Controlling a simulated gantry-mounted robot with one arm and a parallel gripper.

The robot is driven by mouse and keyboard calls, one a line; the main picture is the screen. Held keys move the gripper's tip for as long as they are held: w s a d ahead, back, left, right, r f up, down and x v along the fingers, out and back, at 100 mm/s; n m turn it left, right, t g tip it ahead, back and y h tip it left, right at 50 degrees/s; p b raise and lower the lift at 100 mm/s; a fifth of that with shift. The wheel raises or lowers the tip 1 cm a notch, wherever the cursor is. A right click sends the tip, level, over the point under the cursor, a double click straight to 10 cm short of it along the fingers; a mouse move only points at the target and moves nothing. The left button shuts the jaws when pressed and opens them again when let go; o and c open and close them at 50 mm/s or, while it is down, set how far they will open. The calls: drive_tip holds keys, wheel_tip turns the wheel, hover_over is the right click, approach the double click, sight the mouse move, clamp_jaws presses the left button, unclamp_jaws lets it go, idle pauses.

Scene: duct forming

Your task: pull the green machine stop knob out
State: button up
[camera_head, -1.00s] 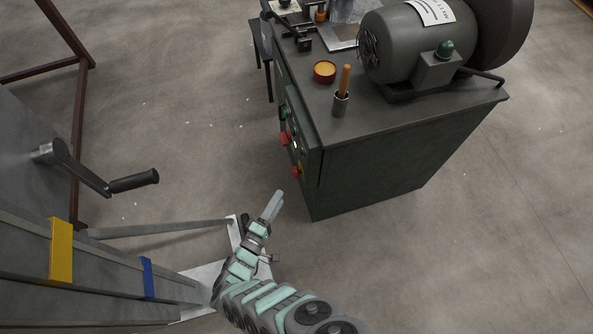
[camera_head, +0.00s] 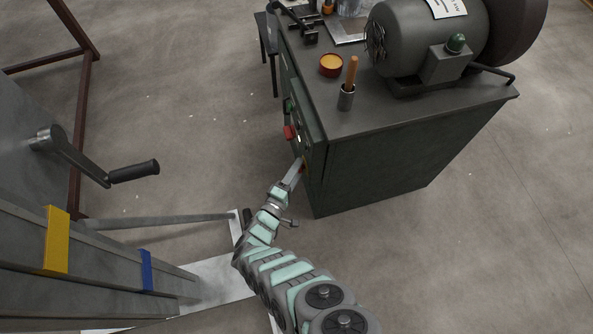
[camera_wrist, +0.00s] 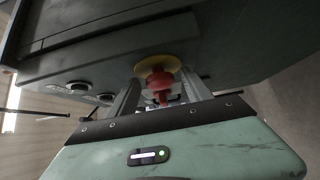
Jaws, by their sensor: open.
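The stop knob (camera_wrist: 160,82) is a red mushroom-shaped knob on a yellow disc (camera_wrist: 150,63), on the dark panel of the green machine (camera_head: 375,165). In the wrist view my gripper (camera_wrist: 160,88) is open, with one finger on each side of the red knob. I cannot tell whether the fingers touch it. In the head view my gripper (camera_head: 296,170) reaches the near lower end of the machine's control panel.
A crank (camera_head: 133,172) projects at left.

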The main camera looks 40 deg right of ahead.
drive_tip(key=shift+c, duration=0.4)
clamp_jaws()
idle(0.5)
